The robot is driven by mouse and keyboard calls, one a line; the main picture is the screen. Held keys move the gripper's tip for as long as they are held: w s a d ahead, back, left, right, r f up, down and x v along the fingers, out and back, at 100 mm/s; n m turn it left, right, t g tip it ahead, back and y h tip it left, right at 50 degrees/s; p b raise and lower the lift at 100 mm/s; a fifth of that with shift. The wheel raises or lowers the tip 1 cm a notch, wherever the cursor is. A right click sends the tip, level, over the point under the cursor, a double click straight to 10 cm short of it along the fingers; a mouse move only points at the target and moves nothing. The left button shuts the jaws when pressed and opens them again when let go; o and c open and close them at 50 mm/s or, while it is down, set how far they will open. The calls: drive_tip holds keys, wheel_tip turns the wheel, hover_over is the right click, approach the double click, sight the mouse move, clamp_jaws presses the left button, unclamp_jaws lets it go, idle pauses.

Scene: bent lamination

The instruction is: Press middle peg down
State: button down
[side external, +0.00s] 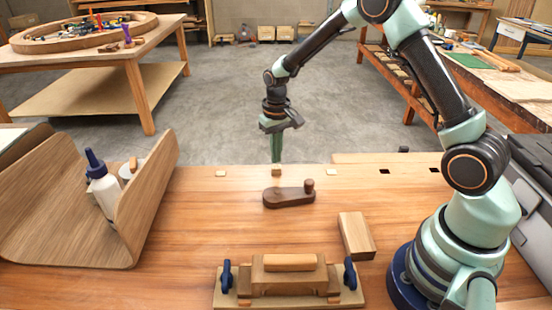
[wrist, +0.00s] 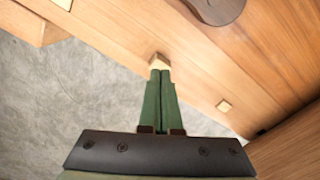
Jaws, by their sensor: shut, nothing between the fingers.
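The middle peg (side external: 277,171) is a small pale wooden block standing up from the bench near its far edge. It also shows in the wrist view (wrist: 158,60), right at my fingertips. My gripper (side external: 276,161) points straight down with its two green fingers together and empty. In the wrist view the fingertips (wrist: 160,71) overlap the near side of the peg; whether they touch it I cannot tell. A left peg (side external: 220,173) and a right peg (side external: 331,172) look lower, close to the bench surface.
A dark wooden piece with a knob (side external: 289,196) lies in front of the pegs. A wooden block (side external: 356,236) and a clamped jig (side external: 290,277) are nearer. A bent wooden shell (side external: 45,220) with a glue bottle (side external: 102,187) stands left. Dark square holes lie right of the pegs.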

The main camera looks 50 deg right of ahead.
drive_tip(key=shift+f, duration=2.1)
drive_tip(key=shift+r, duration=0.1)
drive_tip(key=shift+r, duration=3.95)
drive_tip(key=shift+r, duration=0.3)
wheel_tip(320, 180, up, 6)
drive_tip(key=t, duration=0.1)
hover_over(276, 167)
drive_tip(key=s, duration=0.2)
drive_tip(key=s+a+r+n+t, duration=0.1)
drive_tip(key=s+a+r+t, duration=0.1)
drive_tip(key=s+r, duration=0.3)
drive_tip(key=s+a+r+n+t, duration=0.2)
drive_tip(key=s+r, duration=0.3)
drive_tip(key=s, duration=0.5)
drive_tip(key=shift+s+a+r+t, duration=0.2)
drive_tip(key=shift+s+a+t, duration=0.1)
drive_tip(key=shift+s, duration=0.1)
